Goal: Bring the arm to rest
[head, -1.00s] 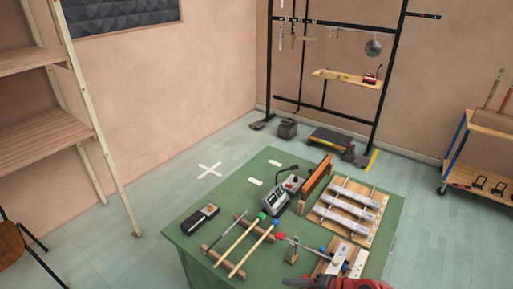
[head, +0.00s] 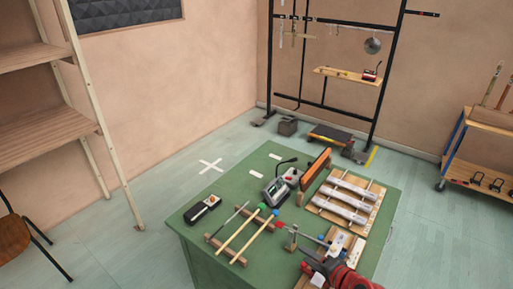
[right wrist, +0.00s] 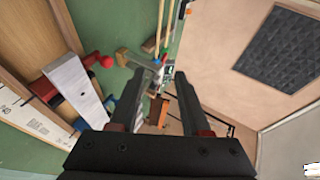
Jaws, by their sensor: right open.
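My right gripper (head: 307,260) is above the near right edge of the green table (head: 196,248), by a wooden board with pale blocks (head: 345,246). In the right wrist view its two dark fingers (right wrist: 158,95) stand apart with nothing between them. Part of my red arm shows behind it at the bottom of the head view. My left gripper is in neither view.
Mallets (head: 238,234) lie across wooden bars on the table. Metal bars on a wooden frame (head: 348,199), a grey device (head: 276,191), an orange board (head: 317,172) and a black box (head: 202,209) also stand there. A hanging rack (head: 388,78) is behind.

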